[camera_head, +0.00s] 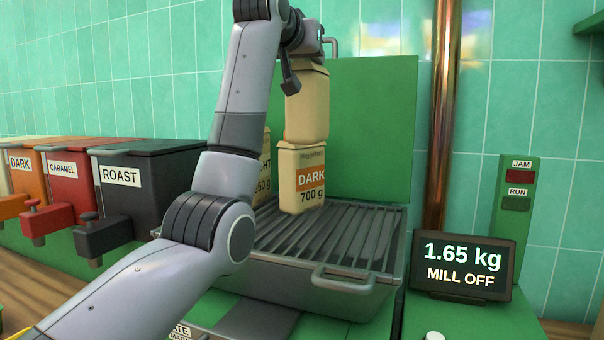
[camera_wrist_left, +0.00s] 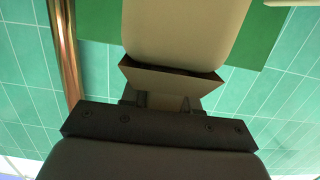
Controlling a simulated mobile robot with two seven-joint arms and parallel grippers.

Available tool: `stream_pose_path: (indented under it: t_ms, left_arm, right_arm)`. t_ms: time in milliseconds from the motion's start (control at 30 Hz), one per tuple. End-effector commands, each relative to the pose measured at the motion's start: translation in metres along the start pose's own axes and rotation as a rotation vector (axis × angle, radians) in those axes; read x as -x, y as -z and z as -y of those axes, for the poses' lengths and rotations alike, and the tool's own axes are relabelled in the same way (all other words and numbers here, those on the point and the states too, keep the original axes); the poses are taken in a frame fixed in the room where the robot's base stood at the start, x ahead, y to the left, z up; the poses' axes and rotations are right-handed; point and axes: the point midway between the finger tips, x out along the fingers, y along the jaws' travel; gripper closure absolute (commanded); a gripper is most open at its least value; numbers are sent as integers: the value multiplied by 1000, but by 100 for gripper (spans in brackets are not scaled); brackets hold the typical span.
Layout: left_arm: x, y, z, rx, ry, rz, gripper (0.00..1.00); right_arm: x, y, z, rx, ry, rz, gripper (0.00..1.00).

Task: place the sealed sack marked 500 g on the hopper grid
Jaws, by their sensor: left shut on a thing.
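A plain tan sack (camera_head: 308,112) hangs upright from my left gripper (camera_head: 300,74), which is shut on its top; no mark can be read on its visible face. The held sack also fills the top of the left wrist view (camera_wrist_left: 185,30). It is directly above, in the picture, a sack marked DARK 700 g (camera_head: 302,180) standing on the hopper grid (camera_head: 350,235); I cannot tell whether the two touch. Another sack (camera_head: 263,180), its label ending in "50 g", stands behind my arm, mostly hidden. My right gripper is not in view.
Bins marked DARK (camera_head: 20,163), CARAMEL (camera_head: 64,170) and ROAST (camera_head: 121,177) stand at left. A copper pipe (camera_head: 439,120) rises behind the grid's right side. A display (camera_head: 462,264) reads 1.65 kg, MILL OFF. The grid's front and right are bare.

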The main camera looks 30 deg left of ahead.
Motion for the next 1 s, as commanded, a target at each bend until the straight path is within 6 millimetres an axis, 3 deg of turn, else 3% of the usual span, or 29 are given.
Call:
stream_pose_path:
  t_ms: [500, 1000]
  left_arm:
    - [-16, -112, 0, -1, 1, -3, 100]
    - [-24, -166, 0, 0, 1, -3, 100]
  right_arm:
    - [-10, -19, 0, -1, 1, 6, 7]
    - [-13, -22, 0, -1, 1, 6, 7]
